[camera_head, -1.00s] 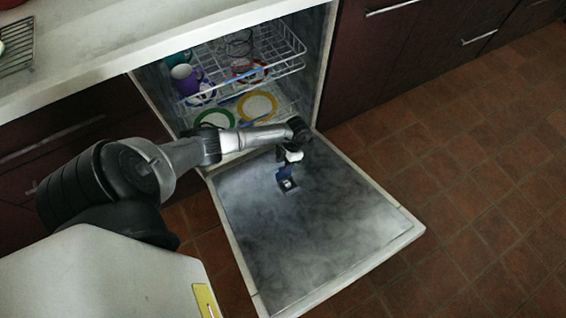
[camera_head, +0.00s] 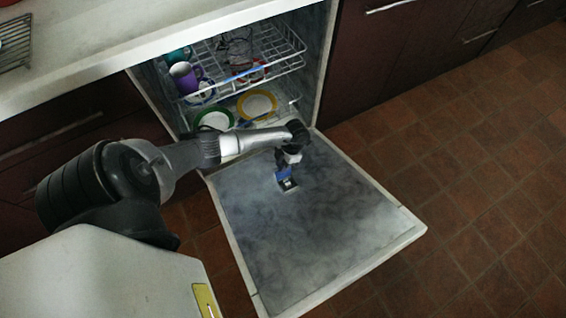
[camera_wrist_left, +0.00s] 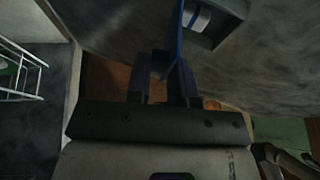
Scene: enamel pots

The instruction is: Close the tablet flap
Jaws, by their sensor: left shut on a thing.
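The tablet flap (camera_head: 283,175) is a small blue piece hinged at the tablet compartment (camera_head: 290,185) in the inner face of the open dishwasher door. The flap stands open, and a pale tablet shows in the compartment. My left gripper (camera_head: 281,166) is just above the flap. In the left wrist view the blue flap (camera_wrist_left: 179,40) runs edge-on down to my left gripper (camera_wrist_left: 163,75), which is shut on it. The white tablet (camera_wrist_left: 198,18) lies in the compartment (camera_wrist_left: 229,20) just beyond. My right gripper is in neither view.
The dishwasher door (camera_head: 330,235) lies lowered over the tiled floor. Behind it the upper rack (camera_head: 270,50) holds a purple mug (camera_head: 184,78), and plates (camera_head: 257,105) stand below. A white counter (camera_head: 90,55) runs above. The door's front half is clear.

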